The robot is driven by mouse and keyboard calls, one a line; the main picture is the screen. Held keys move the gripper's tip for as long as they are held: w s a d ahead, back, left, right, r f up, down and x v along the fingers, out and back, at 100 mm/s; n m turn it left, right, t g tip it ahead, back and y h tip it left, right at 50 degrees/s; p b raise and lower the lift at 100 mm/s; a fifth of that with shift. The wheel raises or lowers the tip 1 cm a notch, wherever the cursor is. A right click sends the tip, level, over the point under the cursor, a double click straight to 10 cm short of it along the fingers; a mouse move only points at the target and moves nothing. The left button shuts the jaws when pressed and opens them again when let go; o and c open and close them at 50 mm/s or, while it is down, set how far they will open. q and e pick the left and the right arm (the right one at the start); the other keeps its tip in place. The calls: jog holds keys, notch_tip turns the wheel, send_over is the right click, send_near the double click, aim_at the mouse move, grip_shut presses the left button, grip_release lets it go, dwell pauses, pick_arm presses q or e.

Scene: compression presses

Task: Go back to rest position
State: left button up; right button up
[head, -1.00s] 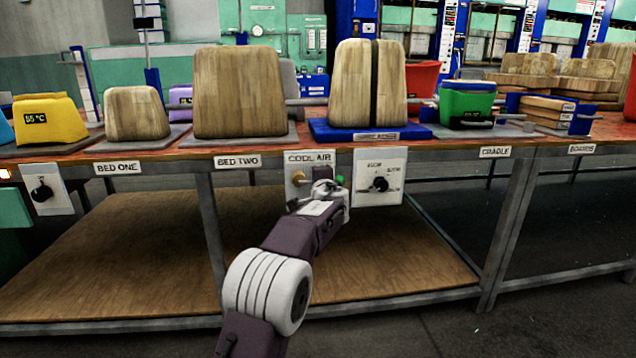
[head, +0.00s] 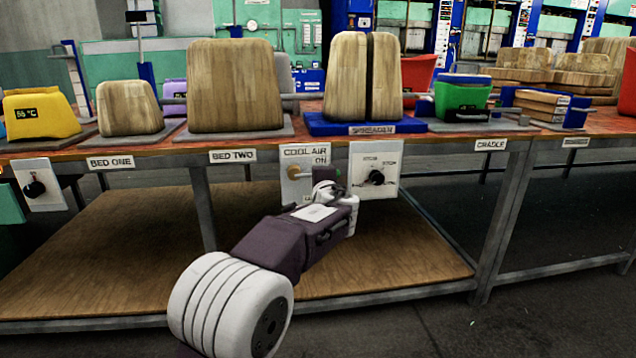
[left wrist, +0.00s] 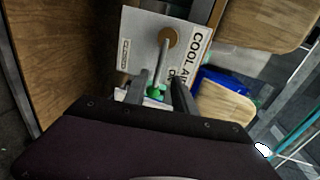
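The COOL AIR panel (head: 294,190) is a pale plate on the bench front, with a brass pivot (head: 293,171) and a grey lever pointing right. In the left wrist view the lever (left wrist: 161,65) runs from the pivot to a green knob (left wrist: 155,91). My left gripper (head: 328,190) is in front of the panel's right part. In the left wrist view my left gripper (left wrist: 160,92) has its two fingers apart, with the green knob between or just beyond them; contact is unclear. My right gripper is in no view.
A dial panel (head: 374,170) is just right of my left gripper. The bench front edge (head: 440,143) is above it, a wooden lower shelf (head: 130,250) below. Wooden blocks (head: 235,85), a split block on a blue base (head: 320,125) and a green bin (head: 462,98) stand on top.

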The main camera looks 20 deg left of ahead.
pick_arm(q)
jog(key=s+r+n+g+p, duration=0.15)
jog(key=s+r+p, duration=0.3)
jog(key=p, duration=0.45)
jog(key=s+d+f+n+g+h+p, duration=0.35)
jog(key=s+f, duration=0.35)
jog(key=s, duration=0.3)
jog(key=s+d+f+n+g+h+p, duration=0.2)
jog(key=s+d+f+n+g, duration=0.2)
jog(key=s+f, duration=0.45)
jog(key=s+d+f+n+g+h+p, duration=0.2)
jog(key=s+d+f+n+g+h, duration=0.15)
jog(key=s+f, duration=0.55)
notch_tip(320, 180, up, 40)
jog(key=s+p, duration=0.1)
jog(key=p, duration=3.6)
jog(key=shift+s+f+m+y, duration=0.2)
jog(key=shift+m+y, duration=0.1)
jog(key=shift+m, duration=0.05)
